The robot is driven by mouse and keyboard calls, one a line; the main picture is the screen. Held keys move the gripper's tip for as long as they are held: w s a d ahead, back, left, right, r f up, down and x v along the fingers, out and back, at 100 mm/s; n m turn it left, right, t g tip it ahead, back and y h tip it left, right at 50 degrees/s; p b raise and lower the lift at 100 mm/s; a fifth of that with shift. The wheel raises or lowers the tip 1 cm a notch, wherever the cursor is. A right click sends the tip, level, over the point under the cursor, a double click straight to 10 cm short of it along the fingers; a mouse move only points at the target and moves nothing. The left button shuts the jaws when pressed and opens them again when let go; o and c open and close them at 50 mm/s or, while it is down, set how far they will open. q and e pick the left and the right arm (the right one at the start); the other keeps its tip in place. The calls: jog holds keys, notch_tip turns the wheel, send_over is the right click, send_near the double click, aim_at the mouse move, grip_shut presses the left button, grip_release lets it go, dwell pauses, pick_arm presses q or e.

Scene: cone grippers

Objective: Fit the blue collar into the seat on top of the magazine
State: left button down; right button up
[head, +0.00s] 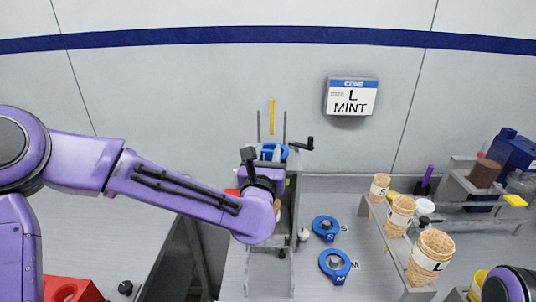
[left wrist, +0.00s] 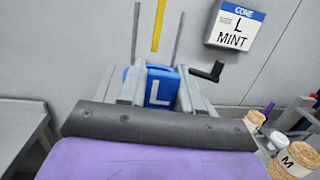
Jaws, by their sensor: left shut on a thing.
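The blue collar marked L (left wrist: 160,90) is between the fingers of my left gripper (left wrist: 155,85), which is shut on it. In the head view the collar (head: 282,151) shows as a blue ring at the top of the grey magazine (head: 293,185), beyond my left gripper (head: 268,155). The magazine has two thin upright rods, a yellow strip (head: 271,116) and a black crank (head: 303,145). The seat is hidden behind the collar and gripper, so I cannot tell whether the collar is in it or just above. My right gripper is out of view.
Two other blue collars, S (head: 325,228) and M (head: 335,265), lie right of the magazine. A rack (head: 393,250) holds cones marked S, M and L. A wall sign (head: 351,98) reads L MINT. A red bin (head: 70,289) is at lower left.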

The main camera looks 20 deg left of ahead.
pick_arm(q)
jog(key=shift+f+b, duration=0.5)
jog(key=shift+f, duration=0.1)
jog(key=c, duration=0.7)
grip_release()
jog(key=shift+r, duration=0.1)
jog(key=s+b, duration=0.1)
jog(key=s, duration=0.2)
jog(key=s+d+f+b, duration=0.1)
jog(key=s, duration=0.3)
jog(key=s+b, duration=0.1)
jog(key=s, duration=0.2)
jog(key=shift+s+d+f+b, duration=0.2)
jog(key=shift+d+b, duration=0.1)
jog(key=shift+b, duration=0.1)
